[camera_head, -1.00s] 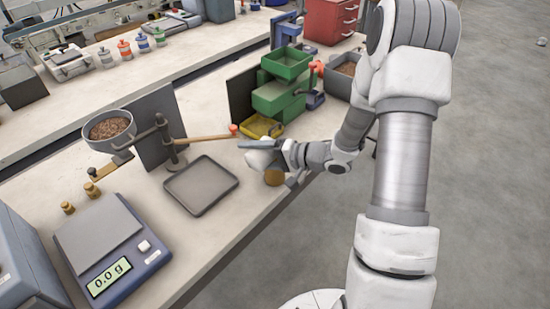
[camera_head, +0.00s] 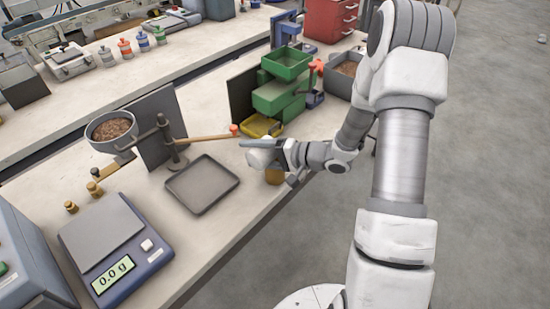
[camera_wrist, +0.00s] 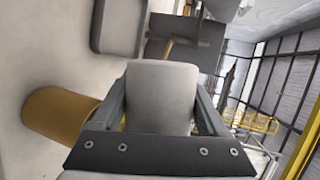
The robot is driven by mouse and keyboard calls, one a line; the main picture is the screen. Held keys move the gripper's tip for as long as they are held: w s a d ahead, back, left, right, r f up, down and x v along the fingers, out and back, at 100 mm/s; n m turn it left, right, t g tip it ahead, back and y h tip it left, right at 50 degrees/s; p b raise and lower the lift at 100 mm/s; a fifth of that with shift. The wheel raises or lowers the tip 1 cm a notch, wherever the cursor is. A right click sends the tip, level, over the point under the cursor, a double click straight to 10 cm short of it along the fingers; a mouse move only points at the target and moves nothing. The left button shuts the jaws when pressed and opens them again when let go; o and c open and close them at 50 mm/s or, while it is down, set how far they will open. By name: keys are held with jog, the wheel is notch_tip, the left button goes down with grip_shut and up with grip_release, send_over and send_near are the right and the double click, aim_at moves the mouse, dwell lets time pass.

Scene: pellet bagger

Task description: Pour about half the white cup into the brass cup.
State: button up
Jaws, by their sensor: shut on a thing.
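My gripper (camera_wrist: 160,118) is shut on the white cup (camera_wrist: 160,90), with one finger on each side of it in the wrist view. In the head view the white cup (camera_head: 262,158) shows at the end of my arm, over the bench, and looks tilted. Its mouth and contents are hidden. The brass cup (camera_wrist: 58,115) is on the bench beside my gripper, to the left in the wrist view. In the head view the brass cup (camera_head: 274,176) is just below the white cup and partly covered by my gripper. Its inside is hidden.
A grey tray (camera_head: 202,184) lies left of the cups. A scale (camera_head: 110,245) reading 0.0 g stands at the front left. A stand holds a bowl (camera_head: 111,130) of pellets, with a wooden lever (camera_head: 208,138) reaching towards my gripper. Green bins (camera_head: 280,95) stand behind.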

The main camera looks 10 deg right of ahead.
jog(key=shift+r+m+p, duration=0.3)
jog(key=shift+m+p, duration=0.1)
jog(key=shift+p, duration=0.6)
dwell(0.3)
jog(key=shift+w+d+f+m+y+p, duration=0.15)
jog(key=shift+d+f+m+y+p, duration=0.2)
jog(key=shift+m+y+p, duration=0.3)
dwell(1.6)
jog(key=shift+w+d+r+m+y+p, duration=0.2)
jog(key=shift+r+m+y+p, duration=0.15)
jog(key=shift+m+p, duration=0.3)
jog(key=shift+w+d+r+m+y+p, duration=0.1)
jog(key=shift+w+r+m+y+p, duration=0.1)
jog(key=shift+m+y+p, duration=0.35)
dwell(3.3)
